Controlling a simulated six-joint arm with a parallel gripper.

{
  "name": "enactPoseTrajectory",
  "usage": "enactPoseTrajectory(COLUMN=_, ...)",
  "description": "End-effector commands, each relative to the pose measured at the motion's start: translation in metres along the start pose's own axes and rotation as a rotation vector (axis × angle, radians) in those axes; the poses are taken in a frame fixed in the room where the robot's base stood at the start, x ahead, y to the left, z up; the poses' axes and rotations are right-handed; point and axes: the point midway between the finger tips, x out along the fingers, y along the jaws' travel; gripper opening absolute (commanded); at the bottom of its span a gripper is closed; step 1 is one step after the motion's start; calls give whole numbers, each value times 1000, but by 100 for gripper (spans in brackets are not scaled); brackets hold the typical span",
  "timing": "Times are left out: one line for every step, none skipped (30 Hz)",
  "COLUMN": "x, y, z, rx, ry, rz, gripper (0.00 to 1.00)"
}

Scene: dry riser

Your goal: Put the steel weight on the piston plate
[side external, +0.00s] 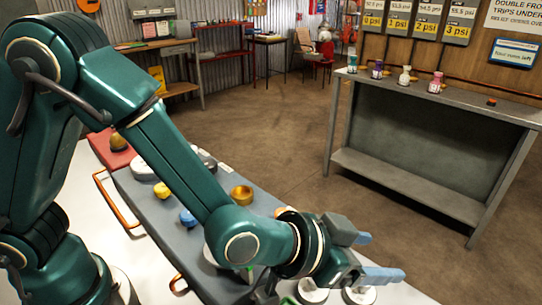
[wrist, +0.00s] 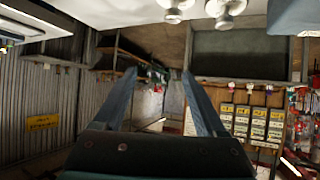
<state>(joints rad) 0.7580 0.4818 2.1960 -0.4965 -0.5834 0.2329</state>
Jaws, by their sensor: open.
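My gripper (side external: 382,256) is open and empty, with its blue-tipped fingers spread beyond the right end of the grey bench top. In the wrist view the fingers (wrist: 158,76) are apart with only the room behind them. A grey, steel-looking piece (side external: 208,161) shows partly behind my arm. A pale round disc (side external: 143,168) lies to its left. Two round metal-topped pieces, one left (side external: 312,291) and one right (side external: 360,295), stand just below my gripper. I cannot tell for certain which of these is the steel weight or the piston plate. My arm hides part of the bench top.
A brass cup (side external: 242,194), a yellow piece (side external: 162,190) and a blue piece (side external: 187,217) sit on the grey bench top (side external: 265,203). A separate grey table (side external: 440,95) with several small bottles stands beyond open floor.

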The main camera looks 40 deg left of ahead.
Motion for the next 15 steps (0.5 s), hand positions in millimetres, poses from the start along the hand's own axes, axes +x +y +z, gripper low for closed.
enactPoseTrajectory(x=4, y=3, z=-2, rx=2, ry=-22, rz=18, gripper=73)
enactPoseTrajectory(x=5, y=5, z=-1, rx=5, ry=-39, rz=29, gripper=73)
enactPoseTrajectory(x=7, y=8, z=-1, rx=10, ry=-63, rz=45, gripper=73)
enactPoseTrajectory(x=9, y=10, z=-1, rx=15, ry=-81, rz=58, gripper=73)
enactPoseTrajectory(x=10, y=12, z=-1, rx=20, ry=-99, rz=70, gripper=73)
enactPoseTrajectory(x=12, y=14, z=-2, rx=29, ry=-126, rz=87, gripper=73)
enactPoseTrajectory(x=13, y=15, z=-1, rx=37, ry=-149, rz=99, gripper=73)
enactPoseTrajectory(x=14, y=17, z=-2, rx=47, ry=-171, rz=112, gripper=73)
enactPoseTrajectory(x=15, y=18, z=-2, rx=60, ry=-203, rz=129, gripper=73)
enactPoseTrajectory(x=15, y=18, z=-2, rx=73, ry=-229, rz=142, gripper=73)
enactPoseTrajectory(x=15, y=18, z=-3, rx=85, ry=-256, rz=154, gripper=73)
enactPoseTrajectory(x=15, y=17, z=-3, rx=104, ry=-294, rz=168, gripper=73)
enactPoseTrajectory(x=14, y=16, z=-2, rx=119, ry=-322, rz=177, gripper=73)
enactPoseTrajectory(x=13, y=15, z=-2, rx=132, ry=-350, rz=184, gripper=73)
enactPoseTrajectory(x=12, y=12, z=-2, rx=150, ry=-383, rz=191, gripper=73)
